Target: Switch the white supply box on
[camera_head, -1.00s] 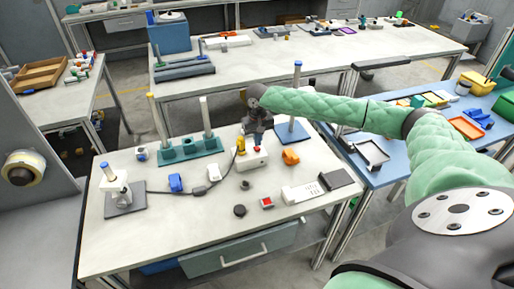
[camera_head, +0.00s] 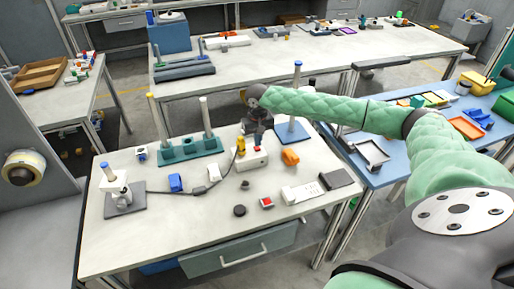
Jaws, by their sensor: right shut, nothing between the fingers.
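The white supply box (camera_head: 251,161) stands on the near table, right of its middle. It has a small red part (camera_head: 257,149) on top and a yellow plug-like part (camera_head: 241,145) at its left end. A dark cable runs from near there to the left. My right gripper (camera_head: 259,143) is shut and empty, pointing down, with its tips right at the red part on the box's top. I cannot tell whether the tips touch it. The red part is partly hidden by the gripper. My left gripper is not in view.

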